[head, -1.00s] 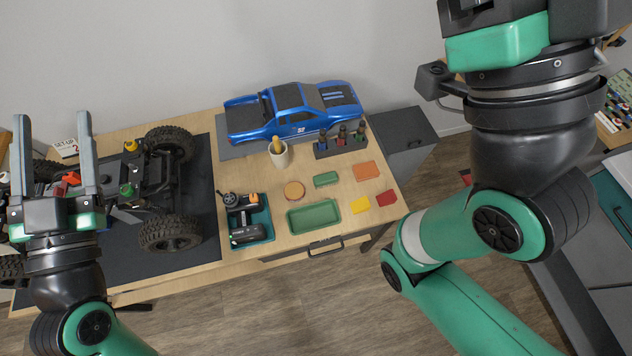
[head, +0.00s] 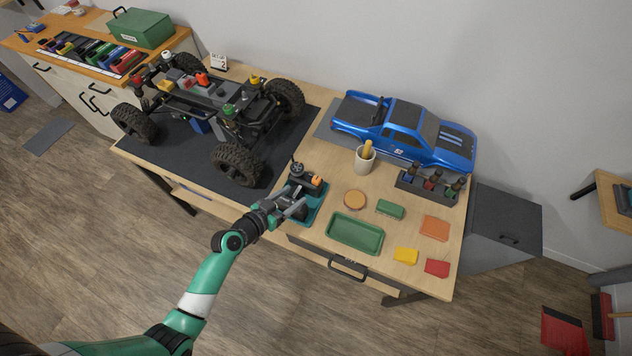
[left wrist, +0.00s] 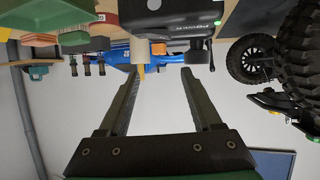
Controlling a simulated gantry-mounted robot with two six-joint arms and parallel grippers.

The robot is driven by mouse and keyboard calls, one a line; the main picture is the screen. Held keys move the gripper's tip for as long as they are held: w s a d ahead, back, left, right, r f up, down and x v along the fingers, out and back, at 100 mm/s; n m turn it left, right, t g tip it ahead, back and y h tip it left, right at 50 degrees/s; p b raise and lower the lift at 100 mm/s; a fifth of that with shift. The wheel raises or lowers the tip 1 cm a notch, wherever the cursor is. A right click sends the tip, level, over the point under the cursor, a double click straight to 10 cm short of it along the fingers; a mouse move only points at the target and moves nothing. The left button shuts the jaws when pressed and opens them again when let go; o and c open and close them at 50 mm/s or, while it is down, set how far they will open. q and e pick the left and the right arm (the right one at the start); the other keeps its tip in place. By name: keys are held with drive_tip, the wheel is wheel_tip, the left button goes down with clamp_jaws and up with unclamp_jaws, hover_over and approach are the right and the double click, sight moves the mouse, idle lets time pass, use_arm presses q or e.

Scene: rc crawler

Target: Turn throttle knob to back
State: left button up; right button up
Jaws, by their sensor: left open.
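A dark hand-held transmitter sits in a teal tray (head: 316,214) at the table's front edge. Its small black wheel (head: 297,170) and an orange part (head: 317,181) show in the head view; I cannot tell which part is the throttle knob. My left gripper (head: 300,209) reaches over the tray from the front and covers much of the transmitter. In the left wrist view a black body marked POWER (left wrist: 178,18) appears just beyond the open, empty fingers (left wrist: 160,73). I cannot tell whether they touch it. My right gripper is out of view.
The crawler chassis (head: 215,100) stands on a dark mat left of the tray. A green tray (head: 355,234), a cup (head: 365,158), a bottle rack (head: 425,187) and the blue truck body (head: 405,130) stand to the right. Bare table lies around the small coloured pieces.

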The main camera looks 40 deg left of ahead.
sight(315, 180)
use_arm(q)
drive_tip(key=b+x, duration=0.2)
drive_tip(key=x, duration=0.8)
drive_tip(key=shift+w+b, duration=0.3)
drive_tip(key=shift+w, duration=0.2)
drive_tip(key=shift+c, duration=0.2)
clamp_jaws()
